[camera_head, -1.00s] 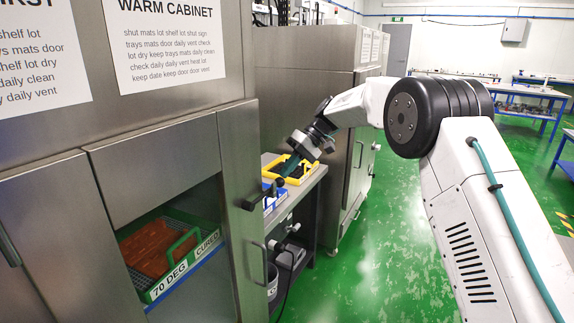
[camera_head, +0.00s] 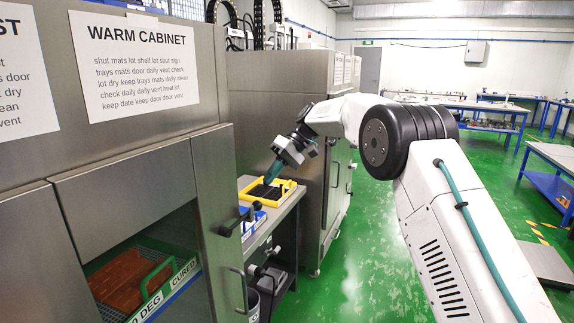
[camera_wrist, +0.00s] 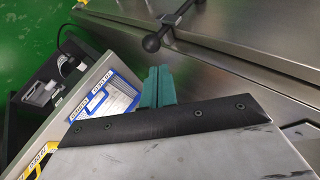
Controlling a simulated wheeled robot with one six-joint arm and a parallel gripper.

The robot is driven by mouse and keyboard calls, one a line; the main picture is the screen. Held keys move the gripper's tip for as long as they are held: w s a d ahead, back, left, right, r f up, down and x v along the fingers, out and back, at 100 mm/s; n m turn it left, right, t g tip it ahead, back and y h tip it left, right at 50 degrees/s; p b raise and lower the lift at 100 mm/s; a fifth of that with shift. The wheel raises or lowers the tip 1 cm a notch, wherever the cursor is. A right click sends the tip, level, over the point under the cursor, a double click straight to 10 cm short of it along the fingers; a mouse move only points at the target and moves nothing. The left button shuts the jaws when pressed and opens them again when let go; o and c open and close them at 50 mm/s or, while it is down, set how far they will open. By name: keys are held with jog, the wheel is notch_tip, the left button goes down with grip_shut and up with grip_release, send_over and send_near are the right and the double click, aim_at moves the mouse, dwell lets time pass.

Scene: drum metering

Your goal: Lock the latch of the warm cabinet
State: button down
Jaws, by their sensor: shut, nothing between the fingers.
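The warm cabinet (camera_head: 128,178) stands at the left under its printed sign. Its front is partly open, and a tray (camera_head: 165,294) with brown mats and a green handle shows inside, labelled "70 DEG" and "CURED". A black latch handle (camera_head: 233,223) sticks out from the steel panel right of the opening. A black bar with a ball knob (camera_wrist: 152,42) on steel shows in the wrist view and looks like this latch. My gripper (camera_head: 270,178) has teal fingers, shut and empty, pointing down beyond the latch. In the wrist view the fingertips (camera_wrist: 157,72) are below the knob, apart from it.
A side bench (camera_head: 284,212) holds a yellow-framed tray (camera_head: 284,191) and a blue-edged tray, close to my gripper. Another steel cabinet (camera_head: 285,110) stands behind it. Green floor (camera_head: 375,250) is open at the right, with blue tables farther off.

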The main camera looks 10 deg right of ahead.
jog(key=w+d+r, duration=0.2)
jog(key=w+d, duration=0.2)
jog(key=d, duration=0.2)
jog(key=shift+w+d+r, duration=0.15)
jog(key=shift+r, duration=0.2)
notch_tip(320, 180, down, 6)
jog(key=s+d+m+h, duration=0.1)
jog(key=s+d+m, duration=0.1)
jog(key=m, duration=0.2)
jog(key=s+d+r+m+t+h, duration=0.1)
jog(key=s+d, duration=0.3)
jog(key=s, duration=1.3)
jog(key=s+d+r+m+t+h, duration=0.1)
jog(key=s+d, duration=0.4)
jog(key=s, duration=1.3)
jog(key=s+d+r+m+t+h, duration=0.1)
jog(key=s+d+m+t+h, duration=0.1)
jog(key=s, duration=1.6)
jog(key=d+t+h, duration=0.1)
jog(key=d+h, duration=0.1)
jog(key=h, duration=0.1)
jog(key=shift+s+d, duration=0.15)
jog(key=shift+d, duration=0.05)
